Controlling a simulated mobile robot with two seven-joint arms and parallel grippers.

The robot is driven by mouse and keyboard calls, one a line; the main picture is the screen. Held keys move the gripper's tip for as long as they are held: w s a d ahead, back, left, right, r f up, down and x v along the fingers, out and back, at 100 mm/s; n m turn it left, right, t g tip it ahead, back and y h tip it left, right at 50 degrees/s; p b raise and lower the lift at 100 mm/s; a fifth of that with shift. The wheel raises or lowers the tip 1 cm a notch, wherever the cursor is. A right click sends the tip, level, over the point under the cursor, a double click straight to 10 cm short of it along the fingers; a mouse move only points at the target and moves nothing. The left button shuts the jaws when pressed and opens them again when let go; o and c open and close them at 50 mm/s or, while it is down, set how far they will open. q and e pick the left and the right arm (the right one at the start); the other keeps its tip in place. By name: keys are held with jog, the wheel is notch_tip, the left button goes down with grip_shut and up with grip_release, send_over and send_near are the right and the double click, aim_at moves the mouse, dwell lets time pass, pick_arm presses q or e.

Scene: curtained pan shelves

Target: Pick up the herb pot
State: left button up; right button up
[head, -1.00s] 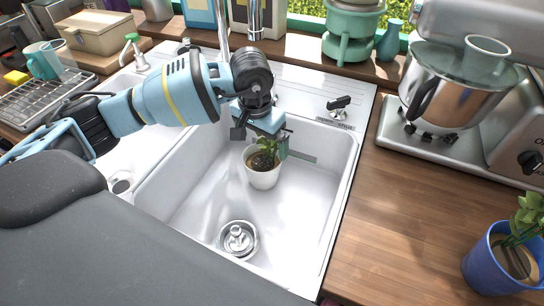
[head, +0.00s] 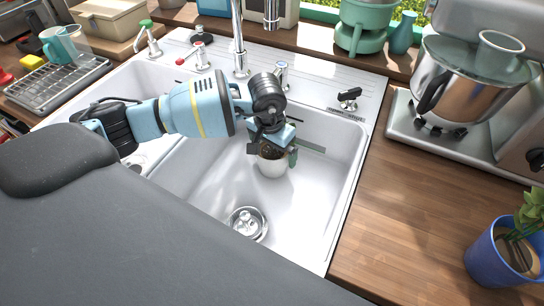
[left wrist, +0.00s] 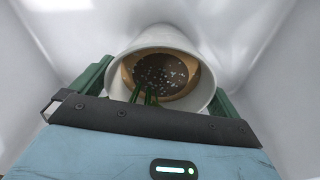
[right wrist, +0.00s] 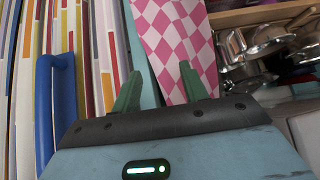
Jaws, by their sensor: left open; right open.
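A white herb pot (head: 272,166) stands in the sink basin, its top covered by my left gripper (head: 272,146) in the head view. In the left wrist view, the pot's white rim (left wrist: 203,92), dark soil and a few green stems show between the two green fingers of my left gripper (left wrist: 158,92). The fingers are open, one on each side of the pot; I cannot tell whether they touch it. My right gripper (right wrist: 160,85) is open and empty, seen only in the right wrist view.
The white sink (head: 318,190) has walls around the pot and a drain (head: 247,223) in front. A faucet (head: 239,40) rises behind. A stand mixer (head: 465,85) and a blue plant pot (head: 498,255) stand on the right counter. A pink checked cloth (right wrist: 178,45) is near my right gripper.

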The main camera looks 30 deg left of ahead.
aim_at(274, 152)
pick_arm(q)
jog(key=shift+f, duration=0.2)
pick_arm(e)
jog(key=shift+s, duration=0.1)
pick_arm(q)
jog(key=c, duration=1.1)
jog(key=shift+o, duration=0.2)
jog(key=shift+r, duration=0.1)
pick_arm(e)
jog(key=shift+f, duration=0.15)
pick_arm(q)
jog(key=shift+d+r, duration=0.1)
jog(key=shift+r, duration=0.15)
notch_tip(274, 152, up, 6)
jog(key=shift+b, duration=0.45)
jog(key=s+d+b, duration=0.2)
jog(key=s+d, duration=0.9)
jog(key=s, duration=0.5)
jog(key=shift+d+r, duration=0.25)
jog(key=shift+d, duration=0.15)
pick_arm(e)
jog(key=shift+s+a+f+g, duration=0.1)
jog(key=shift+s+f, duration=0.2)
jog(key=shift+f, duration=0.2)
jog(key=shift+s+d+f+g, duration=0.1)
jog(key=shift+s+f, duration=0.15)
jog(key=shift+f, duration=0.3)
jog(key=shift+s+a+f+g, duration=0.1)
jog(key=shift+s+f, duration=0.2)
jog(key=shift+f, duration=0.2)
